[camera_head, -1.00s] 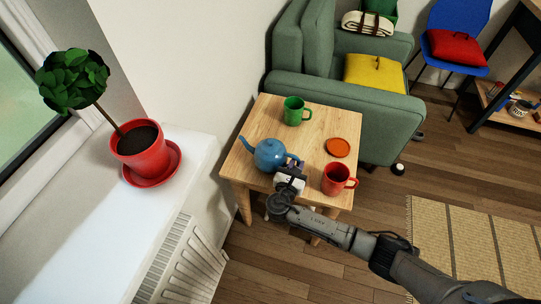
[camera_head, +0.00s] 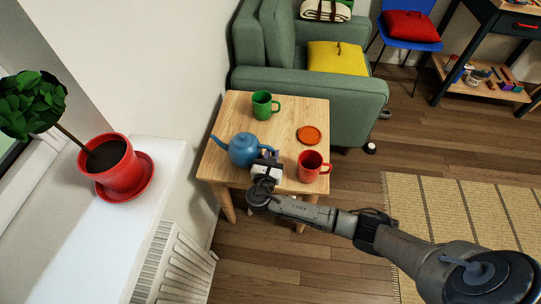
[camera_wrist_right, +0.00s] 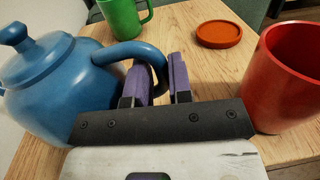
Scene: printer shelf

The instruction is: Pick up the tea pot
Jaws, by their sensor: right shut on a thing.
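The blue tea pot (camera_head: 243,150) stands on the small wooden table, its spout to the left and its handle to the right. It fills the left of the right wrist view (camera_wrist_right: 50,85). My right gripper (camera_head: 270,154) is at the handle side. In the right wrist view its purple fingers (camera_wrist_right: 161,78) are shut on the tea pot's handle (camera_wrist_right: 128,50), which passes between them. The fingers partly hide the handle. No clear gap shows between tea pot and table. My left gripper is not in view.
On the table (camera_head: 228,112) are a red mug (camera_head: 310,167) close right of my gripper, a green mug (camera_head: 263,106) behind, and an orange coaster (camera_head: 309,135). A green armchair (camera_head: 290,92) stands behind. A potted plant (camera_head: 115,168) sits on the sill at left.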

